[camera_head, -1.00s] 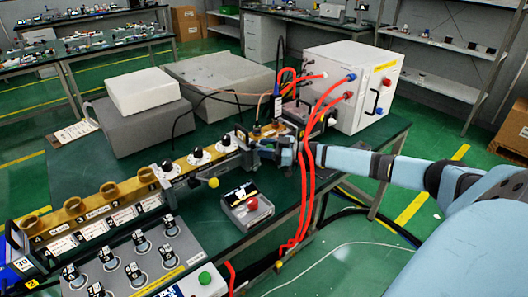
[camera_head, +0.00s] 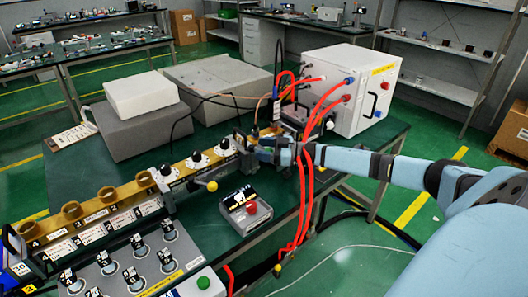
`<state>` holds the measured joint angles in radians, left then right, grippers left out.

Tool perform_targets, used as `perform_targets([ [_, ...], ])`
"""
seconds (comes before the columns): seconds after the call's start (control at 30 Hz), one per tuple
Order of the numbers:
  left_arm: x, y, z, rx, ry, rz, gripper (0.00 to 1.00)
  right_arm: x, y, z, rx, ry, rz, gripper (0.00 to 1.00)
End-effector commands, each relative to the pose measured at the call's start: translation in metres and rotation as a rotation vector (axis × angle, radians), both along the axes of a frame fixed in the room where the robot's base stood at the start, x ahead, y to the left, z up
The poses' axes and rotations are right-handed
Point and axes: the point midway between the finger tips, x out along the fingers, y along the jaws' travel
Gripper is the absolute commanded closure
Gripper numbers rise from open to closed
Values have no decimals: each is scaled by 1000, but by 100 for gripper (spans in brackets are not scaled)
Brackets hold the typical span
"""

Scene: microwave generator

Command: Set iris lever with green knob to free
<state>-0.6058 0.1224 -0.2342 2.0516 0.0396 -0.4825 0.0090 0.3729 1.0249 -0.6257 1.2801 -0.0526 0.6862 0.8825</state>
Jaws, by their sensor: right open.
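A brass and black waveguide line (camera_head: 130,190) runs diagonally along the bench, with several black-topped dials on its block. A lever with a yellow knob (camera_head: 212,186) sticks out of its front side. My right gripper (camera_head: 246,147) is at the right end of this line, close by the last dial. It is open, but its fingertips are small and partly lost against the dark parts there. I cannot make out a lever with a green knob; it may be hidden by the gripper. My left gripper is not in view.
Red cables (camera_head: 305,195) hang across and beside my right forearm. A white generator box (camera_head: 350,85) stands behind. A small box with a red button (camera_head: 251,208) and a panel with several knobs and a green button (camera_head: 203,282) are in front. Grey boxes (camera_head: 140,130) stand at the back left.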

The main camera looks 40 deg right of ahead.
Motion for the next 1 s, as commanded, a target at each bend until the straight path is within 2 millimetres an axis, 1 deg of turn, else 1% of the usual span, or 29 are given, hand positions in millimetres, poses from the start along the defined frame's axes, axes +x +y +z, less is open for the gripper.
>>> perform_targets([
  [0.03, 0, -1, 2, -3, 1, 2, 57, 0, -1, 11, -3, -3, 0, 42],
  [0.23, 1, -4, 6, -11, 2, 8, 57, 0, -1, 58, -4, -4, 2, 42],
  [0.5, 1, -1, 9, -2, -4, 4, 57, 0, -1, 125, -5, -5, 1, 42],
  [0.6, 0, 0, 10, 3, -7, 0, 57, 0, -1, 147, -4, -4, 1, 42],
  [0.7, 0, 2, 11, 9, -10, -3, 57, 0, -1, 165, -4, -3, 0, 42],
  [0.8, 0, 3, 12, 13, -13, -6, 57, 0, -1, 178, -3, -2, 0, 42],
  [0.9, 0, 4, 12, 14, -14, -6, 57, 0, -1, 185, -2, 0, 0, 42],
  [1.0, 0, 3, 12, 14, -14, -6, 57, 0, -1, 188, -1, 0, 0, 42],
])
